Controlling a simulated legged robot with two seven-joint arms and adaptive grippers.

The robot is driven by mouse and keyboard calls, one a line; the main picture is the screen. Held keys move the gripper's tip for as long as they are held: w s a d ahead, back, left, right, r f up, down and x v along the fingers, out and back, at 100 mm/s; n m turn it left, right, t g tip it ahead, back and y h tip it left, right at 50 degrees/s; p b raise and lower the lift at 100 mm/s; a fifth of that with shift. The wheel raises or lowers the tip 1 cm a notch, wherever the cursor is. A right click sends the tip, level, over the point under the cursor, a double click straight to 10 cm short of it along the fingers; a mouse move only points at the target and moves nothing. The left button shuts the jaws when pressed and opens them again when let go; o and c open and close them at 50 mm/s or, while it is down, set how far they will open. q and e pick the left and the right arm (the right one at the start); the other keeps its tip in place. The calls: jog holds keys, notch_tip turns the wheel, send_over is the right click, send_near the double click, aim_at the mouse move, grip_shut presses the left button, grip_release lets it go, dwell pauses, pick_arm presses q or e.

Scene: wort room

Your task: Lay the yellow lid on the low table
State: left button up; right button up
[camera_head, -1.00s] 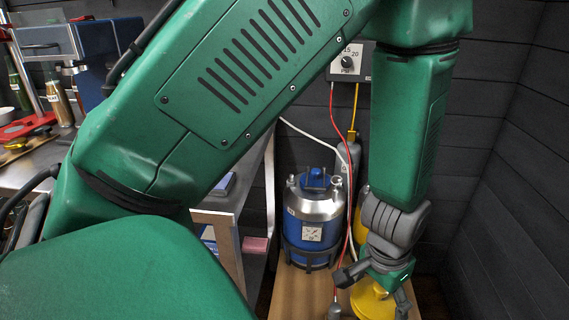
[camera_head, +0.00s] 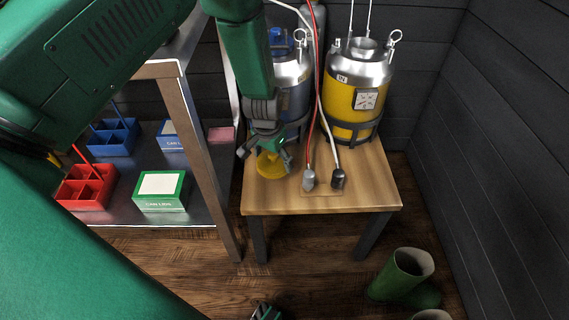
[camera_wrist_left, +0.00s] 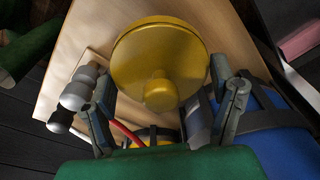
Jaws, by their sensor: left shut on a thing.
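The yellow lid (camera_head: 270,167) is a round disc with a knob and shows over the left front part of the low wooden table (camera_head: 350,192). My left gripper (camera_head: 262,152) points down above it and is shut on it. In the left wrist view the lid (camera_wrist_left: 160,50) lies in front of the fingers, its knob towards me, with wood behind it. I cannot tell whether the lid touches the tabletop. A small green and grey part at the bottom edge of the head view may be my right gripper (camera_head: 267,312); its jaws are not clear.
A blue keg (camera_head: 296,85) and a yellow keg (camera_head: 342,97) stand at the table's back. Two hose ends, grey (camera_head: 309,180) and dark (camera_head: 338,179), rest right of the lid. A metal shelf (camera_head: 190,205) stands left; green boots (camera_head: 403,275) stand front right.

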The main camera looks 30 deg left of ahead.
aim_at(272, 172)
pick_arm(q)
notch_tip(272, 172, down, 2)
jog(key=shift+f, duration=0.1)
jog(key=shift+a+f+b, duration=0.2)
jog(key=shift+f+b, duration=0.1)
jog(key=f, duration=0.1)
jog(key=f+b, duration=0.1)
jog(key=f, duration=0.1)
jog(key=shift+a+f, duration=0.25)
jog(key=shift+d+r, duration=0.15)
jog(key=shift+d, duration=0.1)
jog(key=shift+c, duration=0.7)
jog(key=shift+d, duration=0.15)
jog(key=o, duration=1.5)
jog(key=shift+a, duration=0.2)
pick_arm(e)
notch_tip(272, 172, down, 2)
jog(key=shift+a+f, duration=0.15)
jog(key=shift+a, duration=0.1)
